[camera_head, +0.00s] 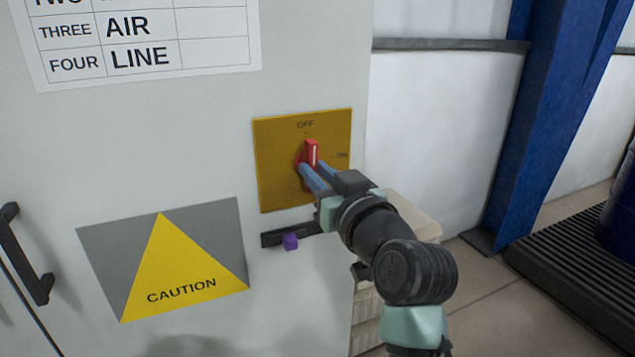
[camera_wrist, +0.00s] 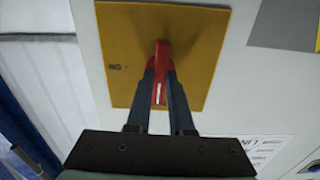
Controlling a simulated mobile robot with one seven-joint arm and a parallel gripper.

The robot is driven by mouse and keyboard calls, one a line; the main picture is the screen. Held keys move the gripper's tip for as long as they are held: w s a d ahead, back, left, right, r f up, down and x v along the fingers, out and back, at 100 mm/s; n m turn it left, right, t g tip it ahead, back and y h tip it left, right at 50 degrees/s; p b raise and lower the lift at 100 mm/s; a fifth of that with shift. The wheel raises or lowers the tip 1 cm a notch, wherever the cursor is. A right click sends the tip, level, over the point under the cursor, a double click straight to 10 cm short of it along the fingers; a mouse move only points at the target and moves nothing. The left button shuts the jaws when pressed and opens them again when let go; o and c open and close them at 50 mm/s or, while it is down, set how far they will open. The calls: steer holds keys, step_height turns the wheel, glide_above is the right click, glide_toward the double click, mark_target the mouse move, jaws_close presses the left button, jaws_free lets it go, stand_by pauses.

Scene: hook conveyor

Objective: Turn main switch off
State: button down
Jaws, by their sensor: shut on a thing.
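The main switch has a red handle (camera_head: 312,152) with a white stripe on a square yellow plate (camera_head: 275,165) on the grey cabinet front. The plate reads OFF at the top and ON at the right. The handle stands upright, its striped end pointing up towards OFF. My gripper (camera_head: 313,169) reaches in from the lower right, its blue fingers at the handle. In the wrist view, which is turned over, the red handle (camera_wrist: 160,88) lies between the two dark fingers (camera_wrist: 160,80), which are shut on it. The OFF label is hidden there.
A black latch with a purple block (camera_head: 290,241) sits below the plate. A yellow caution sign (camera_head: 175,275) and black door handle (camera_head: 30,255) are to the left. A blue post (camera_head: 545,120) and ribbed black platform (camera_head: 580,270) stand at right.

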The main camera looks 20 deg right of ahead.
steer(key=shift+f+n, duration=0.1)
steer(key=shift+n, duration=0.2)
steer(key=c, duration=0.8)
jaws_free()
steer(key=shift+s, duration=0.1)
steer(key=s+b, duration=0.1)
steer(key=s, duration=1.1)
steer(key=shift+s+d, duration=0.2)
steer(key=shift+s, duration=0.2)
